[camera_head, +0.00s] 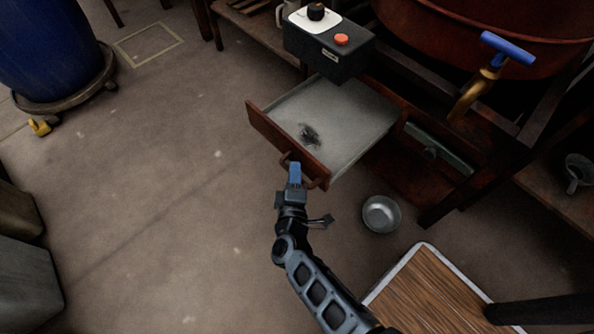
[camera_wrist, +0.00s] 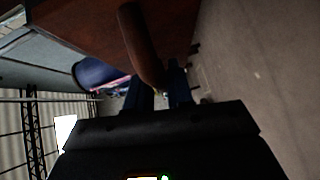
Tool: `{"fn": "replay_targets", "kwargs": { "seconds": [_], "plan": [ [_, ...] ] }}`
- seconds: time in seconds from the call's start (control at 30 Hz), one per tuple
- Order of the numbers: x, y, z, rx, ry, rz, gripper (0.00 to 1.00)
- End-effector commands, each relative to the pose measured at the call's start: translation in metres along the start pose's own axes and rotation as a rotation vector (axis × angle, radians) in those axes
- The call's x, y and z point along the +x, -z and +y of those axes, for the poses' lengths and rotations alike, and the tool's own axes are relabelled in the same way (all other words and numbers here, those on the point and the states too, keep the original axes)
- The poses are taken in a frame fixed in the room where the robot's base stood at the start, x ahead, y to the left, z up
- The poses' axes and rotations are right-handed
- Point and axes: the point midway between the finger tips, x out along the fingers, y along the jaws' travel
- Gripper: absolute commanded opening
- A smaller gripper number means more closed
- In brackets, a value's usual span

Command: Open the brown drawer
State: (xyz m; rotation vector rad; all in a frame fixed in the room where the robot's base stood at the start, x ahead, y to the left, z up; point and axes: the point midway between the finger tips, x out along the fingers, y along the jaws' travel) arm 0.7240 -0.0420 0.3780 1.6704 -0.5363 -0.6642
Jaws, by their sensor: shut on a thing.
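The brown drawer (camera_head: 262,124) is pulled well out from under the dark control box in the head view. Its pale inside is exposed, with a dark smudge or small dark thing on the floor of it. The drawer front also shows in the wrist view (camera_wrist: 88,35). A brown bar handle (camera_head: 318,183) is on the drawer front, and it shows large in the wrist view (camera_wrist: 137,42). My gripper (camera_head: 294,172) is at the handle, its blue fingers shut on it. In the wrist view the fingers (camera_wrist: 160,92) meet the handle's lower end.
A metal bowl (camera_head: 381,214) stands on the floor right of my gripper. A wood-topped platform (camera_head: 430,295) is at the lower right. A red vat (camera_head: 470,30) with a blue-handled tap (camera_head: 508,48) is at upper right. The floor left of the drawer is clear.

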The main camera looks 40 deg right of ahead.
Motion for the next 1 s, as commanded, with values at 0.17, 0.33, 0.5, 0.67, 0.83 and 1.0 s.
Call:
{"fn": "replay_targets", "kwargs": {
  "seconds": [0.17, 0.33, 0.5, 0.67, 0.83, 1.0],
  "plan": [
    [0.0, -0.001, -0.001, 0.001, 0.002, -0.003, 0.25],
    [0.0, -0.001, -0.001, 0.001, 0.002, -0.002, 0.41],
    [0.0, -0.001, -0.001, 0.001, 0.001, -0.001, 0.41],
    [-0.007, 0.0, 0.0, 0.001, 0.003, 0.0, 0.41],
    [-0.033, 0.001, 0.001, 0.0, 0.005, 0.0, 0.41],
    [-0.059, 0.0, 0.001, 0.001, 0.004, 0.0, 0.41]
  ]
}}
